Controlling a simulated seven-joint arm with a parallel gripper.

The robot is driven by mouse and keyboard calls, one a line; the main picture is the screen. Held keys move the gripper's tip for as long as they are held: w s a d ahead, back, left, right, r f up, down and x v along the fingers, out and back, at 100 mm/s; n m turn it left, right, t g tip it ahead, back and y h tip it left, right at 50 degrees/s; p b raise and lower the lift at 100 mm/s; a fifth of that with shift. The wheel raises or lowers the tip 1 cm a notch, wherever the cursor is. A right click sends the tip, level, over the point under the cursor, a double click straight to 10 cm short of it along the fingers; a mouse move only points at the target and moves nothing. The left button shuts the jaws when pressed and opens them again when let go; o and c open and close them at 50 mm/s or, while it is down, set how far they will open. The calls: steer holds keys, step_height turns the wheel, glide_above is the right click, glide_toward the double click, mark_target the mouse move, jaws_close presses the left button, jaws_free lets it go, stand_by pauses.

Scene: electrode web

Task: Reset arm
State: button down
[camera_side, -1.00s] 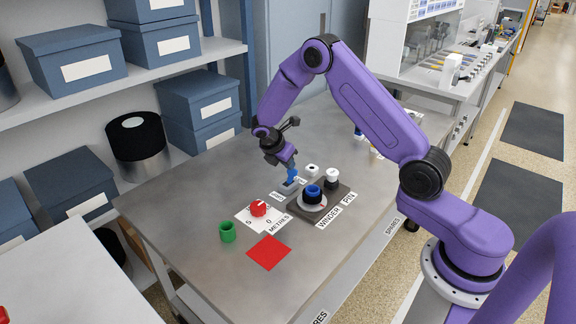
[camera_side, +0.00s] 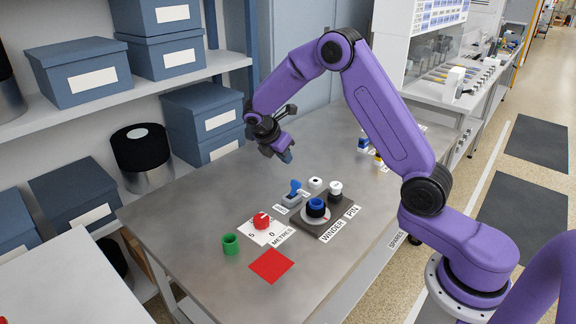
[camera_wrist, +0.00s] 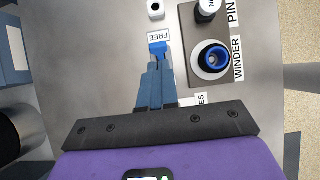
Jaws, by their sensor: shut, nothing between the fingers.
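My gripper (camera_side: 287,156) is shut and empty, held in the air above the back part of the table. In the wrist view its closed fingertips (camera_wrist: 157,66) overlap the blue lever (camera_wrist: 157,47). The side view shows the gripper well above and apart from that lever (camera_side: 295,186), which leans on its grey base (camera_side: 291,199). The winder (camera_side: 316,208), a blue ring on a white disc, sits on a dark plate beside the white-topped pin (camera_side: 335,190).
A red dial (camera_side: 262,221) sits on a white card marked 5 and 0. A green cup (camera_side: 230,244) and a red square (camera_side: 271,266) lie near the front. Blue and yellow spares (camera_side: 364,143) stand at the back right. Shelves with blue boxes (camera_side: 203,110) border the left side.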

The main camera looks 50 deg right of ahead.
steer(key=shift+a+r, duration=0.2)
steer(key=shift+r, duration=0.3)
steer(key=s+a+r+m+t+y, duration=0.1)
steer(key=s+a+r+m+y, duration=0.3)
steer(key=s+a, duration=0.95)
steer(key=s+r+m+y, duration=0.1)
steer(key=s+r+y, duration=0.1)
steer(key=s, duration=2.2)
steer(key=shift+g+y, duration=0.4)
steer(key=shift+y, duration=0.1)
